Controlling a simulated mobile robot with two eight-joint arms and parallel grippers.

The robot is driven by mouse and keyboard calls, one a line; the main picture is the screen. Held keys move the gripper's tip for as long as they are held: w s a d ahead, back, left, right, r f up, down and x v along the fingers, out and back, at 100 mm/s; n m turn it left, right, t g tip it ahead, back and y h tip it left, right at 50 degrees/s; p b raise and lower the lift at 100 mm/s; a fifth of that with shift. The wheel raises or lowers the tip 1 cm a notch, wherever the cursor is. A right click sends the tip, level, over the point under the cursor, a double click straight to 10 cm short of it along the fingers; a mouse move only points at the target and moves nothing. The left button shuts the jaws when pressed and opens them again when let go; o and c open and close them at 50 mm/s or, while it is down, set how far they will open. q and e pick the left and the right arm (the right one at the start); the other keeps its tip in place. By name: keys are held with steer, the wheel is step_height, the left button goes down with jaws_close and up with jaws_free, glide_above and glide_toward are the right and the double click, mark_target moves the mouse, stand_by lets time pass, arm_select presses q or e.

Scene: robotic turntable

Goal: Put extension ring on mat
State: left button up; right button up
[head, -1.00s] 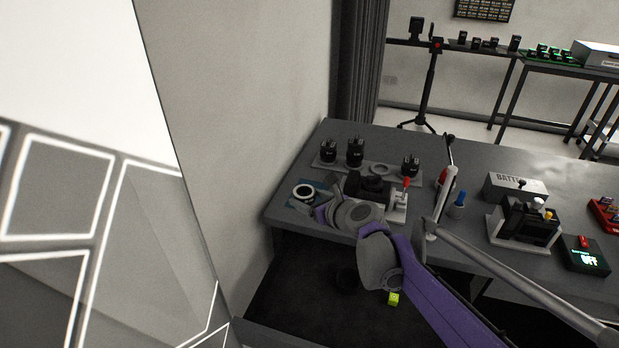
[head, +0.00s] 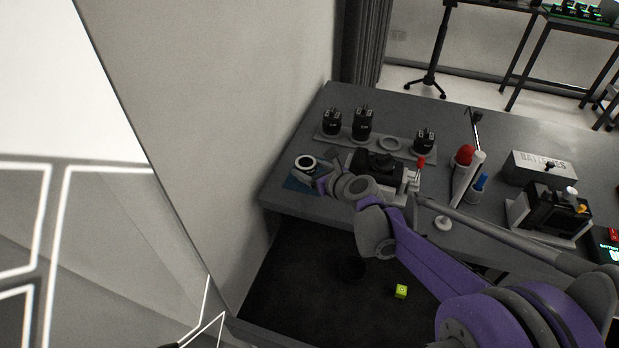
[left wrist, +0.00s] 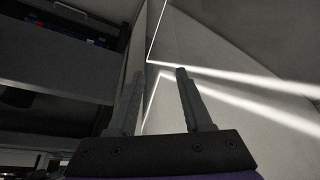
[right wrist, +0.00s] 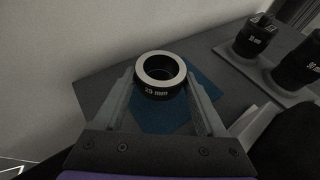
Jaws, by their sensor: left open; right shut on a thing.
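The extension ring (right wrist: 160,70) is a short black cylinder with a pale top rim, marked 25 mm. It sits between the fingertips of my right gripper (right wrist: 160,88), which is shut on it. In the head view the ring (head: 305,163) is upright over the blue mat (head: 293,184) at the table's left end; the gripper and wrist cover part of the mat. The mat (right wrist: 165,118) also shows below the ring in the right wrist view. I cannot tell whether the ring touches it. My left gripper (left wrist: 160,76) is open and empty, away from the table.
A grey holder with black cylinders (head: 362,123) and an empty round seat (head: 390,144) stands behind. A black device with a red lever (head: 421,162) is right of the mat. A wall borders the left. A battery box (head: 540,167) stands further right.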

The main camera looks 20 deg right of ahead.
steer(key=shift+f, duration=1.65)
steer(key=shift+f+b, duration=0.2)
steer(key=shift+b, duration=0.2)
steer(key=o, duration=1.1)
steer(key=shift+o, duration=0.2)
